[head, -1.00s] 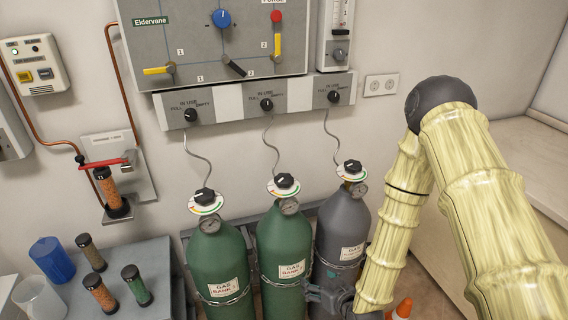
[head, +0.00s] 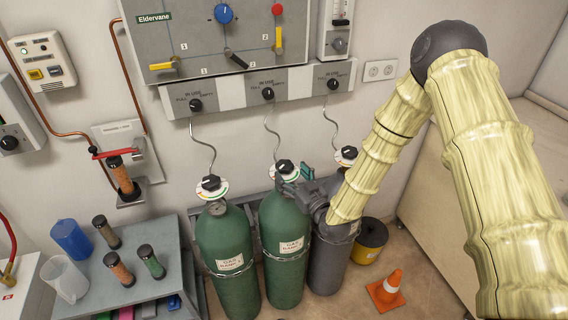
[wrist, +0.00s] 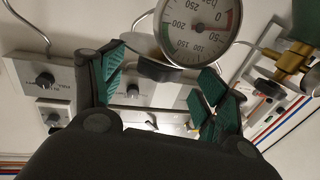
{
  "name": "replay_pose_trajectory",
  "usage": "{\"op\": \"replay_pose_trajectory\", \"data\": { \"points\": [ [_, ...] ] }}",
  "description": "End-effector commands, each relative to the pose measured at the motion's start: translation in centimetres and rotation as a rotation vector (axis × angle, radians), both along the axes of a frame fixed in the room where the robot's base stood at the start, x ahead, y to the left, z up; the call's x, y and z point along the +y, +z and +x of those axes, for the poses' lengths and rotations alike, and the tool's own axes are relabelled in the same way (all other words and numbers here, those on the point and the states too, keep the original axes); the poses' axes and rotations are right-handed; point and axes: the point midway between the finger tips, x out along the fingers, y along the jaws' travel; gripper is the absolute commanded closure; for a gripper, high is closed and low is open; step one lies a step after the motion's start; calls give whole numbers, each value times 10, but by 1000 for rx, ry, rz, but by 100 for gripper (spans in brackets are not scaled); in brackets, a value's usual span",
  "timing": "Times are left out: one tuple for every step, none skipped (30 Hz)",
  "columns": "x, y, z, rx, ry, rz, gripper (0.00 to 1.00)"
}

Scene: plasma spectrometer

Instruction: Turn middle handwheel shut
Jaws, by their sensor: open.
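The middle handwheel (head: 286,166) is a black knob above a round white dial with coloured marks, on top of the middle green gas cylinder (head: 283,228). My gripper (head: 293,184) is close beside its right front, partly covering the dial and the gauge area. In the wrist view my open gripper (wrist: 160,76) has its green-padded fingers spread apart. A black knob (wrist: 157,69), apparently this handwheel, lies between the fingertips behind a large pressure gauge (wrist: 200,28). No contact is visible; the exact distance cannot be told.
The left handwheel (head: 210,183) and right handwheel (head: 347,153) flank the middle one. Thin hoses rise to the selector panel (head: 230,92). A grey table (head: 180,268) with several tubes stands left. An orange cone (head: 388,288) is on the floor at right.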

Motion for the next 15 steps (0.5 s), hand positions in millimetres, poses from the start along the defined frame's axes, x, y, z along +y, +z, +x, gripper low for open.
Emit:
{"op": "replay_pose_trajectory", "data": {
  "points": [
    [4,3,8,-2,-1,0,26],
    [6,3,11,-1,-1,0,26],
    [9,2,17,0,-1,-1,26],
    [11,2,20,0,-1,-1,26],
    [13,2,23,0,-1,-1,26],
    [15,2,28,-1,-1,-2,26],
    [17,2,30,-1,-1,-2,26],
    [18,1,33,0,-1,-1,26],
    [20,1,36,0,-1,-1,26],
    [21,1,37,0,-1,-1,26],
    [22,0,39,0,-1,-1,26],
    [23,0,40,1,-1,0,26],
    [23,0,42,1,-1,0,26],
    [24,0,42,1,-1,0,26],
    [24,0,43,1,-1,0,26]
  ]
}}
